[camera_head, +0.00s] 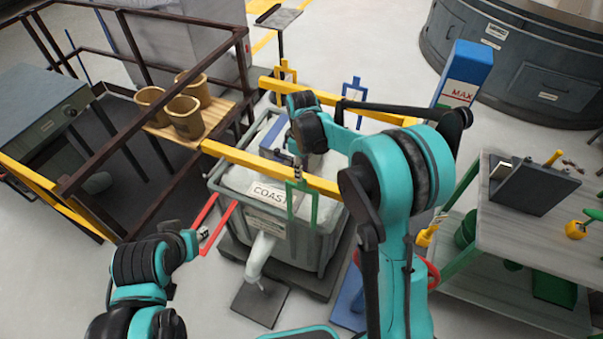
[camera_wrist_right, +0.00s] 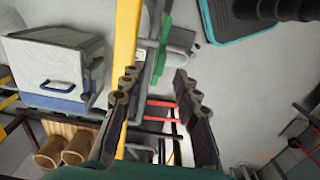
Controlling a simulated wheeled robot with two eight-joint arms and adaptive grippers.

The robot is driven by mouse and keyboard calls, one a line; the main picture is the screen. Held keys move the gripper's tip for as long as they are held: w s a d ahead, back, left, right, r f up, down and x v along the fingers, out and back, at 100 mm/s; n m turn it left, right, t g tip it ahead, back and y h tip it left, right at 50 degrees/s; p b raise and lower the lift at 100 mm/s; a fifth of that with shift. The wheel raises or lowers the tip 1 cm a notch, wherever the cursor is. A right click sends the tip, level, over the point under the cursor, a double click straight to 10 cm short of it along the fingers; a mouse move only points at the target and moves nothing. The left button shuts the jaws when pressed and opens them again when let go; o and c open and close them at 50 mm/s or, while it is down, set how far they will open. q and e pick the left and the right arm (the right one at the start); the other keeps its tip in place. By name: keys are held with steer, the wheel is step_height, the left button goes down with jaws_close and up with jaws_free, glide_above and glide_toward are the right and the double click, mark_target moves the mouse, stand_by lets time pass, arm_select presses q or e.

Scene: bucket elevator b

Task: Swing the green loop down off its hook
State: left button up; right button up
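The green loop (camera_head: 291,200) hangs from the front yellow beam (camera_head: 240,156), in front of the grey bin. In the right wrist view the green loop (camera_wrist_right: 160,62) shows beside the yellow beam (camera_wrist_right: 126,40), just past the fingertips and roughly between them. My right gripper (camera_head: 299,160) is over the beam near the loop's top, its fingers mostly hidden in the head view. In the right wrist view my right gripper (camera_wrist_right: 153,80) is open, with nothing between its fingers. My left gripper (camera_head: 203,234) is at the red loop (camera_head: 216,226); its grip is unclear.
A blue loop (camera_head: 354,88) and a yellow loop (camera_head: 285,70) stand at the rear beam. The grey bin (camera_head: 300,242) with white contents is below. Brown pots (camera_head: 186,117) stand on a wooden shelf at left. A grey cart (camera_head: 520,240) stands at right.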

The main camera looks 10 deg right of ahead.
mark_target(302, 188)
step_height(302, 188, down, 7)
steer(key=shift+f, duration=0.2)
jaws_close()
